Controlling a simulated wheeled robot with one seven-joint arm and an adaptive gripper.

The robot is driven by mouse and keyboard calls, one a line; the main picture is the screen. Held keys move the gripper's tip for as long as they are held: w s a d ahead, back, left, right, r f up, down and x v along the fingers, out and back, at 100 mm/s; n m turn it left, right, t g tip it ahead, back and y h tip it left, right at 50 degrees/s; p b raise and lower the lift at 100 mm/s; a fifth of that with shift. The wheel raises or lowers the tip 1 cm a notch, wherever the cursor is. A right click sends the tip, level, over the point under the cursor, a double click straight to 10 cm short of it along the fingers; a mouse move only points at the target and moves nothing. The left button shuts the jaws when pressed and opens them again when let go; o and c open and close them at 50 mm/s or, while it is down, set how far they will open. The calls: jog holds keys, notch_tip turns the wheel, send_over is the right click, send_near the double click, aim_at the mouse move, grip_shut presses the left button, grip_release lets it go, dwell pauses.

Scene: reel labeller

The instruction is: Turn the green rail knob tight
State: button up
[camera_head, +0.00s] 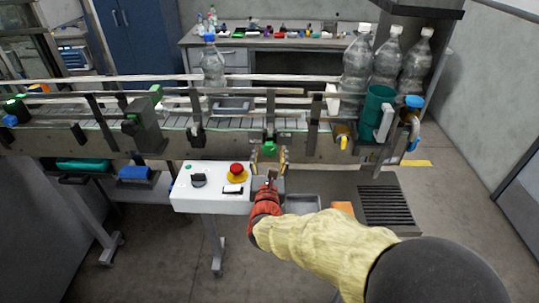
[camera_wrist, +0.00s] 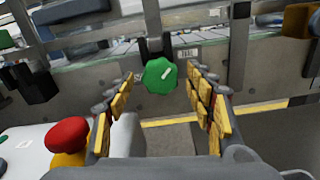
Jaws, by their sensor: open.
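The green rail knob (camera_wrist: 160,76) is a lobed knob with a white mark on its face, mounted on the side of the conveyor. In the head view the green knob (camera_head: 269,147) shows just beyond my gripper (camera_head: 269,160). In the wrist view my gripper (camera_wrist: 165,95) is open, with one padded finger to the left of the knob and one to the right. The knob lies between and slightly beyond the fingertips. Gaps show on both sides, and I see no contact.
A white control box (camera_head: 213,188) with a red emergency button (camera_head: 237,170) stands close to the left of my gripper. The conveyor (camera_head: 60,137) runs across the view with rails and clear bottles (camera_head: 357,62). A green cylinder (camera_head: 376,112) stands at the right.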

jog(key=shift+w, duration=0.6)
jog(key=c, duration=0.4)
jog(key=c, duration=0.7)
jog(key=shift+c, duration=0.3)
